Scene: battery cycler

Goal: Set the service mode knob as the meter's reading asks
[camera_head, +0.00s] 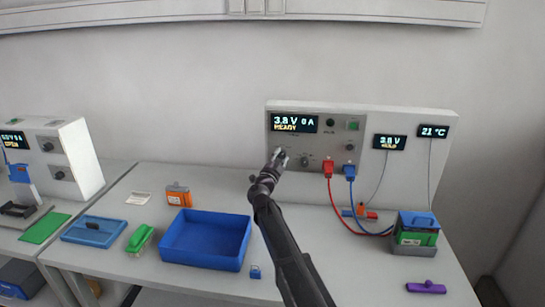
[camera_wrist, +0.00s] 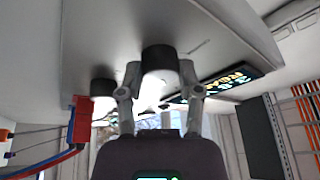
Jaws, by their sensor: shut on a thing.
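The cycler's grey front panel (camera_head: 340,150) has a main display (camera_head: 294,123) reading "3.8 V 0 A" with "READY" below. My gripper (camera_head: 279,156) is at the panel's lower left, under the main display. In the wrist view my gripper (camera_wrist: 158,74) has its fingers on either side of a dark round knob (camera_wrist: 158,58) and is shut on it. The knob's pointer and label cannot be read. A second dark knob (camera_wrist: 103,87) also shows.
Red (camera_head: 328,169) and blue (camera_head: 350,171) plugs with cables sit right of my gripper. A green button (camera_head: 353,125) and other knobs are on the panel. A blue tray (camera_head: 206,240) and a battery in a holder (camera_head: 416,231) stand on the bench.

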